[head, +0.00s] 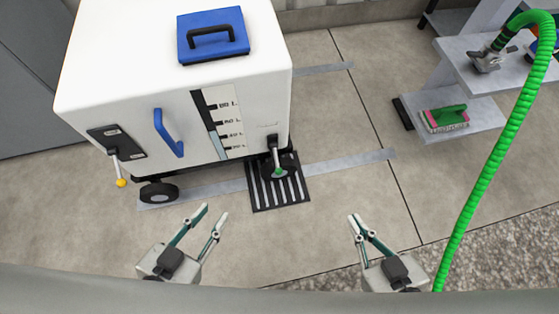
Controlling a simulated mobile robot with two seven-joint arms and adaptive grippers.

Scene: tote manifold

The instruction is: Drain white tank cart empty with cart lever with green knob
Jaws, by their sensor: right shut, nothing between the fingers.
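The white tank cart (170,58) stands at the upper left, with a blue lid on top and a blue handle on its front. Its level gauge (215,120) has a dark upper part and a pale lower part; the exact level is hard to read. The cart lever with green knob (277,172) hangs down at the cart's front right corner, above a black floor grate (279,202). My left gripper (213,212) is open and empty over the floor in front of the cart. My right gripper (354,217) is shut and empty, right of the grate and apart from the lever.
A lever with a yellow knob (121,182) hangs at the cart's front left. A green hose (500,145) runs down the right side. A grey shelf (475,110) holds a green-handled brush (444,118). The floor between the grippers and the grate is clear.

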